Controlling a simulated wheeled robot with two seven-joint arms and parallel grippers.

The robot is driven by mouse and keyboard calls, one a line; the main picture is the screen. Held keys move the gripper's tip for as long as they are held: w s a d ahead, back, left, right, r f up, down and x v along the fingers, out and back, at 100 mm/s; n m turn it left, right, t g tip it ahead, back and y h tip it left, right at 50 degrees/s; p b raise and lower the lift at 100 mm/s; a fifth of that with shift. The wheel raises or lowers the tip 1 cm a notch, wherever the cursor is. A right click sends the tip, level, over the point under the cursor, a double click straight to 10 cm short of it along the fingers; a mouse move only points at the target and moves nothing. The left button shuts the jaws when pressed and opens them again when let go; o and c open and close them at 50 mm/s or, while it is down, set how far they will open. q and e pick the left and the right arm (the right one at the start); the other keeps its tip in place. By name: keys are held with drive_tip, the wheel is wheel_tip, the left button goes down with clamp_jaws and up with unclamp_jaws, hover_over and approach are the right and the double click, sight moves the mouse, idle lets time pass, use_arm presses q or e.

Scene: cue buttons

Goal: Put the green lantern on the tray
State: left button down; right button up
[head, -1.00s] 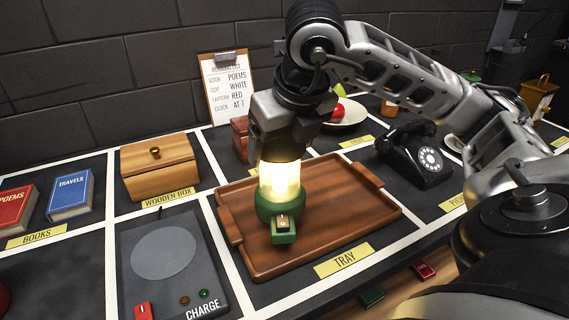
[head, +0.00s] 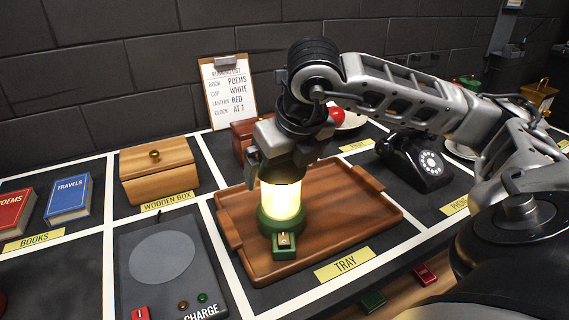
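The green lantern (head: 281,205) glows pale yellow and stands upright on the left part of the brown wooden tray (head: 350,219). Its green base appears to rest on the tray floor, and a small green block with a brass detail juts from its front. My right gripper (head: 278,165) is over the lantern's top, pointing down. Its fingers look spread apart on either side of the top, so it looks open. The lantern's top is partly hidden by the gripper. My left gripper is not in view.
A charge pad (head: 165,255) lies left of the tray, with a wooden box (head: 158,172) behind it and books (head: 68,198) further left. A black telephone (head: 415,160) stands right of the tray. A clipboard list (head: 228,92) leans at the wall. The tray's right part is clear.

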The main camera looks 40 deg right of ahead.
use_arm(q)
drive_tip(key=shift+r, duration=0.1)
use_arm(e)
drive_tip(key=shift+r+p, duration=0.25)
drive_tip(key=shift+p, duration=0.05)
use_arm(q)
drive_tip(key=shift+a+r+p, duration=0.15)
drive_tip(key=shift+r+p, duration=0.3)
drive_tip(key=shift+p, duration=0.75)
use_arm(e)
drive_tip(key=v, duration=1.2)
